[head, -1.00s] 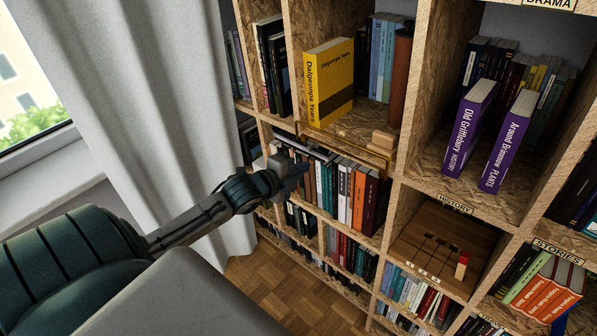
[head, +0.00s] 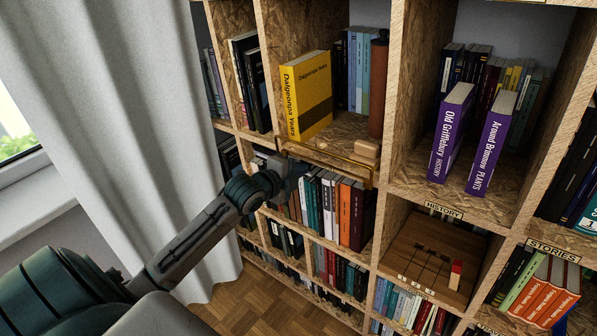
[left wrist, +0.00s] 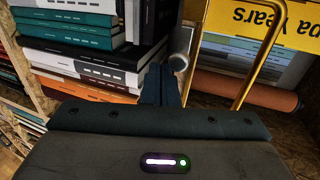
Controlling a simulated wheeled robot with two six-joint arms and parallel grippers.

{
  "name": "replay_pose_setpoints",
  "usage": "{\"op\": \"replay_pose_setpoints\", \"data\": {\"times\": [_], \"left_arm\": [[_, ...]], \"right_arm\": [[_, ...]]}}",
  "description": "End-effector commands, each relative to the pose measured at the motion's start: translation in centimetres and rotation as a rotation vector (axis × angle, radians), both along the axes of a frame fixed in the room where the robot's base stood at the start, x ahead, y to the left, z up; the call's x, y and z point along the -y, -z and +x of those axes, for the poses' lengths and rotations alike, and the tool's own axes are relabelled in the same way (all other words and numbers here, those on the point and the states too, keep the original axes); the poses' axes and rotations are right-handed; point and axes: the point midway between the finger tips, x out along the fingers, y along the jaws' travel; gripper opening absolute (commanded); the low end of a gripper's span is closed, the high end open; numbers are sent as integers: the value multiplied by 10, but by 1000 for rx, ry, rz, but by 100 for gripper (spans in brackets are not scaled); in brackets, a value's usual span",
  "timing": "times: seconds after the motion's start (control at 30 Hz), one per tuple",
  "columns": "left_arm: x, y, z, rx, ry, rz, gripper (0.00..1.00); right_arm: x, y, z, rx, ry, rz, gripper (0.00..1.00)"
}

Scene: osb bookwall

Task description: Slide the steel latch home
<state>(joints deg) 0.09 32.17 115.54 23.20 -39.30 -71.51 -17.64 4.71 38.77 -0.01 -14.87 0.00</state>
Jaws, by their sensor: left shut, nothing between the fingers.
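A grey steel piece with a rounded end, which looks like the latch (left wrist: 181,52), shows in the left wrist view at the left end of the brass rail (left wrist: 262,55). My left gripper (left wrist: 162,84) is shut and empty, its fingertips just below and left of that piece; I cannot tell if they touch. In the head view my left gripper (head: 293,176) is at the shelf front, below the left end of the brass rail (head: 325,165). The latch is not clear in that view, where the gripper is close to it. My right gripper is not in view.
A yellow book (head: 306,95) stands above the rail, with small wooden blocks (head: 367,149) near it. A row of books (head: 345,210) fills the shelf below. A slotted wooden panel (head: 430,255) sits lower right. A curtain (head: 120,110) hangs at left.

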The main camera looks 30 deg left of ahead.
Motion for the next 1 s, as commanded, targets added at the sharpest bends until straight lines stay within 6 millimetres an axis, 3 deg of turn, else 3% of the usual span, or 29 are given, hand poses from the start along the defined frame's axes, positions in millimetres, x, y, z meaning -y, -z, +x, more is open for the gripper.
{"op": "replay_pose_setpoints", "data": {"times": [1.0], "left_arm": [[-20, 3, 1, 0, -1, 1, 0]], "right_arm": [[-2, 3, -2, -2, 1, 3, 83]]}}
